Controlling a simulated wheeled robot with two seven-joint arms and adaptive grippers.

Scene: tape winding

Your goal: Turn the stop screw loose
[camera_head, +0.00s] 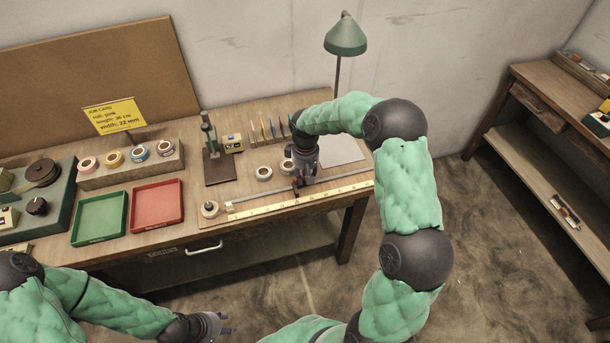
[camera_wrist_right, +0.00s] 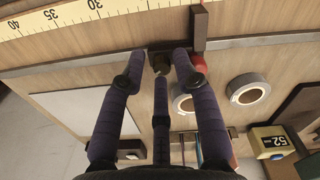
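The stop is a small dark block with a red part (camera_head: 296,184) on the metal rail behind the yellow ruler. In the right wrist view its dark screw head (camera_wrist_right: 160,60) lies between the fingertips, with the red part (camera_wrist_right: 198,63) just to its right. My right gripper (camera_head: 304,178) is at the stop, pointing down over it. In the wrist view its three purple-grey fingers (camera_wrist_right: 160,58) stand spread around the screw, with apparent gaps at the sides; whether the middle finger touches it I cannot tell. My left gripper (camera_head: 224,324) is low in front of the table, empty, fingers apart.
The ruler (camera_head: 300,198) runs along the table's front edge. A green tray (camera_head: 100,217) and a red tray (camera_head: 156,205) lie left. A green lamp (camera_head: 345,36) stands behind my right arm.

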